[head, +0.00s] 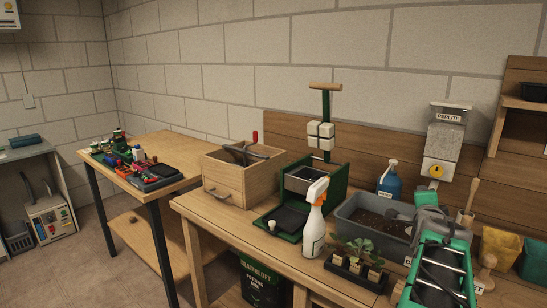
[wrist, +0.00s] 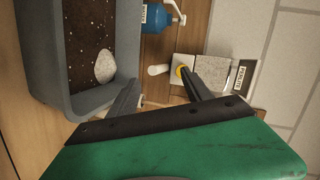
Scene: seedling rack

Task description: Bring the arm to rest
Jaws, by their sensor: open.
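My arm, green and black, reaches in from the lower right of the head view. My gripper (wrist: 160,82) shows in the wrist view with its two dark fingers spread apart and nothing between them. The fingers point toward the perlite dispenser (wrist: 212,70) with its yellow knob, beside the grey soil tub (wrist: 122,90). In the head view my arm stands over the right end of the tub (head: 347,222) and hides part of it. The exact gap between the fingertips and the things behind them cannot be told.
A blue bottle (head: 388,178), a white spray bottle (head: 314,225) and a black tray of seedlings (head: 350,272) stand near the tub. The perlite dispenser (head: 446,140) is on the back board. Yellow (head: 498,246) and green pots are at right. A wooden box (head: 238,182) stands left.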

